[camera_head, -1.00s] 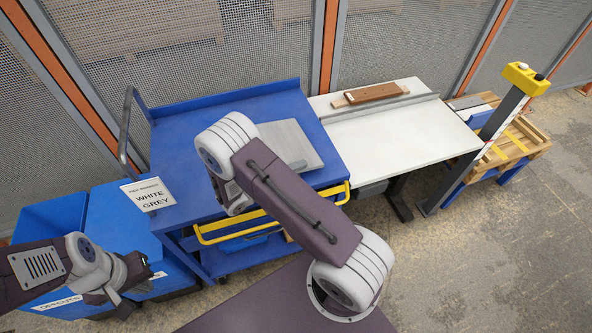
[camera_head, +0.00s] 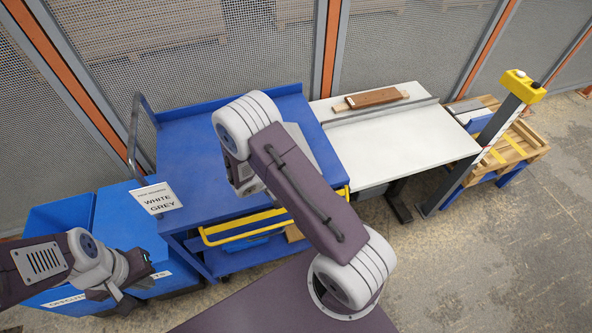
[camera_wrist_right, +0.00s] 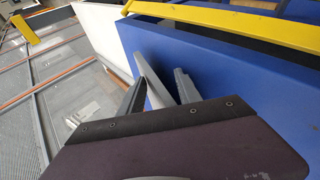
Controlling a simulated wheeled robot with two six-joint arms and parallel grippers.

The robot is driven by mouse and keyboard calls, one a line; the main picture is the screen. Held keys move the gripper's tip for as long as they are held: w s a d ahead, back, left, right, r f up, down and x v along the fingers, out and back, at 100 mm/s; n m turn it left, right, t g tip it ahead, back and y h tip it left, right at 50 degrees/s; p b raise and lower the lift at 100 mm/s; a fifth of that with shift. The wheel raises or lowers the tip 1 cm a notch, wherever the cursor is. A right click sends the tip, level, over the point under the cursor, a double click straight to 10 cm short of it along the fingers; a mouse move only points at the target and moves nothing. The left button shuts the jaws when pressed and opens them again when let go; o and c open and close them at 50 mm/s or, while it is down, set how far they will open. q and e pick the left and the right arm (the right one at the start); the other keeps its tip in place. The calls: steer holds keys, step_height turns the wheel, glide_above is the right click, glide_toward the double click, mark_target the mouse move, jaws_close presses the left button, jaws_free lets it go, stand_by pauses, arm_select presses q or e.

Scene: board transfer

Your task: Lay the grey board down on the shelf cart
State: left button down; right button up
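The grey board (camera_head: 301,142) is over the right part of the blue shelf cart's top (camera_head: 195,160). My right arm hides most of it, so I cannot tell whether it rests flat there. My right gripper is hidden behind its wrist in the head view. In the right wrist view its fingers (camera_wrist_right: 160,90) stand apart. A pale strip, seemingly the board's edge (camera_wrist_right: 148,72), lies between them, close to the left finger. Blue shows between strip and right finger. My left gripper (camera_head: 146,268) is over the blue bins, apparently empty; its finger gap is unclear.
A white table (camera_head: 400,140) with brown boards (camera_head: 375,97) adjoins the cart's right side. A yellow rail (camera_head: 225,228) runs along the cart's front. A WHITE GREY sign (camera_head: 157,198) stands at its left front corner. A yellow-topped post (camera_head: 522,85) stands far right.

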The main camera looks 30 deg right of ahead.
steer(key=y+p, duration=0.1)
steer(key=r+y+p, duration=0.1)
steer(key=y, duration=0.1)
steer(key=shift+a+g, duration=0.1)
steer(key=shift+g, duration=0.2)
steer(key=shift+y+p, duration=0.3)
steer(key=shift+p, duration=0.2)
steer(key=shift+a+f, duration=0.1)
steer(key=shift+f, duration=0.1)
steer(key=shift+a, duration=0.25)
steer(key=shift+s+a+r, duration=0.1)
steer(key=shift+a+r, duration=0.1)
steer(key=shift+a, duration=0.3)
steer(key=shift+s+a+r, duration=0.1)
steer(key=shift+a+r, duration=0.1)
steer(key=shift+a, duration=0.25)
steer(key=shift+s+a+r, duration=0.15)
steer(key=shift+a+r, duration=0.05)
steer(key=shift+a, duration=0.15)
steer(key=o, duration=0.6)
steer(key=shift+c, duration=0.2)
